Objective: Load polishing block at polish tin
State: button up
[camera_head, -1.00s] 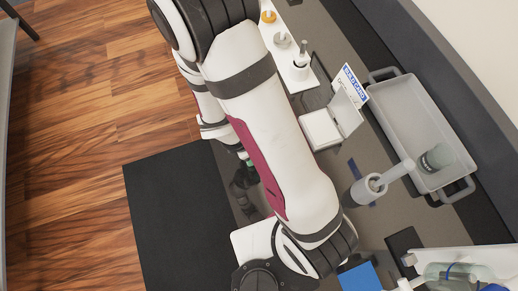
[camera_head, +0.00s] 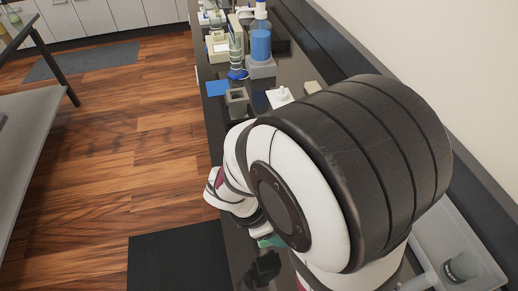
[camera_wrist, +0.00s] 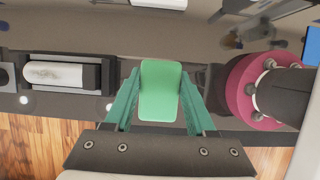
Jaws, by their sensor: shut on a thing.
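In the wrist view, the green polishing block (camera_wrist: 160,98) is a flat slab with rounded corners. My gripper (camera_wrist: 160,74) has green fingers on both sides of it and is shut on it. The block is held out over the dark bench. In the head view, a small patch of green (camera_head: 270,241) shows below my wrist, and my arm hides most of that area. I cannot pick out the polish tin for sure in either view.
In the head view, a blue-filled bottle (camera_head: 261,40), a dark square holder (camera_head: 237,96) and a white piece (camera_head: 280,97) stand at the far end of the bench. A grey tray (camera_head: 478,238) holding a jar (camera_head: 461,267) is at right. The bench's left edge borders the wooden floor.

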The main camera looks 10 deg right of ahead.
jog(key=d+m, duration=0.1)
jog(key=d, duration=0.2)
jog(key=w+d+m+g, duration=0.1)
jog(key=d+m, duration=0.1)
jog(key=d, duration=0.1)
jog(key=w+d+m+g, duration=0.1)
jog(key=d+m, duration=0.1)
jog(key=d, duration=0.1)
jog(key=shift+d+f, duration=0.15)
jog(key=shift+d, duration=0.2)
jog(key=s+d+m+g+y, duration=0.15)
jog(key=d+m, duration=0.25)
jog(key=d, duration=0.5)
jog(key=shift+f, duration=3.15)
jog(key=shift+f, duration=0.6)
jog(key=shift+r, duration=0.1)
notch_tip(320, 180, up, 7)
jog(key=shift+f, duration=0.1)
